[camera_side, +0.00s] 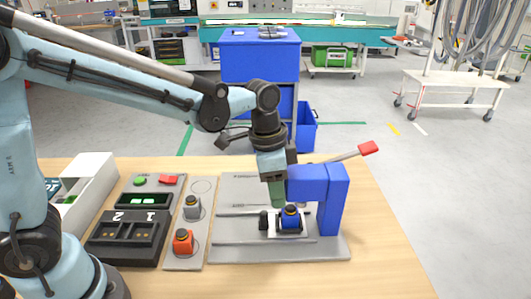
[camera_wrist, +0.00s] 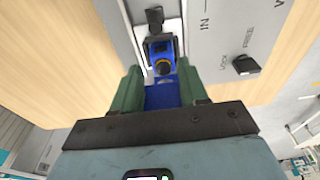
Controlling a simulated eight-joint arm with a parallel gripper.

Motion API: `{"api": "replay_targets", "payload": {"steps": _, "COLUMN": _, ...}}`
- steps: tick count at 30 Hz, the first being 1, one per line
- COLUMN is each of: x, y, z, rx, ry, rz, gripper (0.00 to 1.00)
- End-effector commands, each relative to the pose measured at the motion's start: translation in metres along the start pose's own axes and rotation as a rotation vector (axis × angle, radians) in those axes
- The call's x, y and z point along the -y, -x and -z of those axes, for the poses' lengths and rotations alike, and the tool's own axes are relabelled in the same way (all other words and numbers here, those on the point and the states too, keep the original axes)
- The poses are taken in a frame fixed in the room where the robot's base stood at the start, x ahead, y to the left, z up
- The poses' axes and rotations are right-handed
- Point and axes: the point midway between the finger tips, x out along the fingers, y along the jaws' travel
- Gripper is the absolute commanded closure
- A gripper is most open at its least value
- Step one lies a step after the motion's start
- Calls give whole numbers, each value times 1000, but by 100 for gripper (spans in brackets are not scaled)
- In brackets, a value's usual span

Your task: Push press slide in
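The press (camera_side: 330,195) is a blue frame with a red-tipped lever (camera_side: 368,148) raised to the right. Its slide (camera_side: 291,231) is a pale carriage low at the press's left, holding a blue part (camera_side: 291,222) with a dark, yellow-ringed top. The part also shows in the wrist view (camera_wrist: 162,50). A black knob (camera_side: 263,221) stands at the slide's left end and at the top of the wrist view (camera_wrist: 155,16). My gripper (camera_side: 278,202) points down just behind the slide. Its green fingers (camera_wrist: 162,92) are apart, with blue surface visible between them; contact cannot be told.
A grey base plate (camera_side: 237,256) carries the press. Left of it are a strip with a grey part (camera_side: 192,208) and an orange part (camera_side: 183,242), a black numbered block (camera_side: 125,239), a button panel (camera_side: 153,183) and a white box (camera_side: 92,185). The table's front right is clear.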

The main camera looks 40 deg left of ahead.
Motion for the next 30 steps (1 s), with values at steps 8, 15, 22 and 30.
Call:
{"api": "replay_targets", "payload": {"steps": 8, "x": 2, "y": 4, "z": 1, "rx": -21, "ry": 117, "rz": 11, "gripper": 56}}
{"api": "replay_targets", "payload": {"steps": 15, "x": 4, "y": 12, "z": -9, "rx": -51, "ry": 467, "rz": 33, "gripper": 56}}
{"api": "replay_targets", "payload": {"steps": 22, "x": 4, "y": 20, "z": -16, "rx": -83, "ry": 828, "rz": 20, "gripper": 56}}
{"api": "replay_targets", "payload": {"steps": 30, "x": 1, "y": 28, "z": -26, "rx": -117, "ry": 1265, "rz": -12, "gripper": 56}}
